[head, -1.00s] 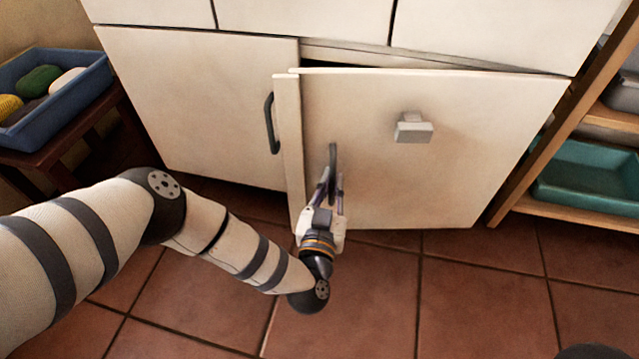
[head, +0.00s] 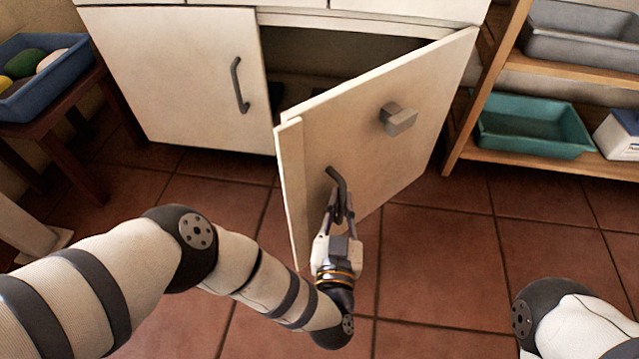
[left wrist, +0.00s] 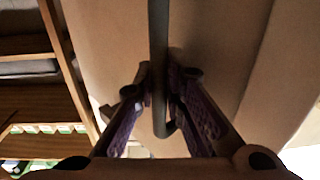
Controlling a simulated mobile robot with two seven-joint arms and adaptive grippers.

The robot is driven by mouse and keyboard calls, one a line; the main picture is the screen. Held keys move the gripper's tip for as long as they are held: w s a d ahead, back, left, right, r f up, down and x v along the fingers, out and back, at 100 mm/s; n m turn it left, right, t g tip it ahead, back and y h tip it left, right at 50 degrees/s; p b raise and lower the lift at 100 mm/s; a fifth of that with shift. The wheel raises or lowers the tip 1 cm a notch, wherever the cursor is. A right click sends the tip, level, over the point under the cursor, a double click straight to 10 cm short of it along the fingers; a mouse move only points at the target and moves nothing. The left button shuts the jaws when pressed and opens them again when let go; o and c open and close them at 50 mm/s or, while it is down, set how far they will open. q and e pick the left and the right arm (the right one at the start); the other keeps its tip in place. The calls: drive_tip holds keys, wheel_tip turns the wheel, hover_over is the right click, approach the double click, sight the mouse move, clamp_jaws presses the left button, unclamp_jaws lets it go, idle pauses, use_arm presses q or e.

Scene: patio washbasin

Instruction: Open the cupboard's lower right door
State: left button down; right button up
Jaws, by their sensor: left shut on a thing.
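The cupboard's lower right door (head: 375,125) is cream-coloured and stands partly open, swung out from the cupboard with its hinge side at the right. A dark bar handle (head: 336,178) is on its left part, and a grey square block (head: 398,118) is fixed higher on its face. My left gripper (head: 338,205) is shut on the dark handle. In the left wrist view the handle (left wrist: 158,70) runs between its two fingers. Of my right arm only a part shows at the lower right; its gripper is out of view.
The lower left door (head: 180,80) is closed, with its own dark handle (head: 239,85). A wooden shelf with a teal tray (head: 530,125) stands right of the open door. A blue tray (head: 45,75) sits on a stool at the left. The tiled floor (head: 440,270) in front is clear.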

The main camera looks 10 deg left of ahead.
use_arm(q)
drive_tip(key=s+d+n+y+b, duration=0.1)
drive_tip(key=s+d+b, duration=0.3)
drive_tip(key=d, duration=0.7)
drive_tip(key=shift+s+d+y+b, duration=0.2)
drive_tip(key=shift+s+y+b, duration=0.15)
drive_tip(key=shift+s+y, duration=0.6)
use_arm(e)
drive_tip(key=f, duration=0.3)
drive_tip(key=shift+s+a+f+g, duration=0.1)
drive_tip(key=shift+s+f+g, duration=0.1)
drive_tip(key=shift+s+g, duration=0.15)
use_arm(q)
drive_tip(key=shift+s+h, duration=0.25)
drive_tip(key=shift+h, duration=0.1)
use_arm(e)
drive_tip(key=shift+s, duration=0.1)
use_arm(q)
drive_tip(key=c, duration=1.7)
unclamp_jaws()
drive_tip(key=shift+o, duration=0.2)
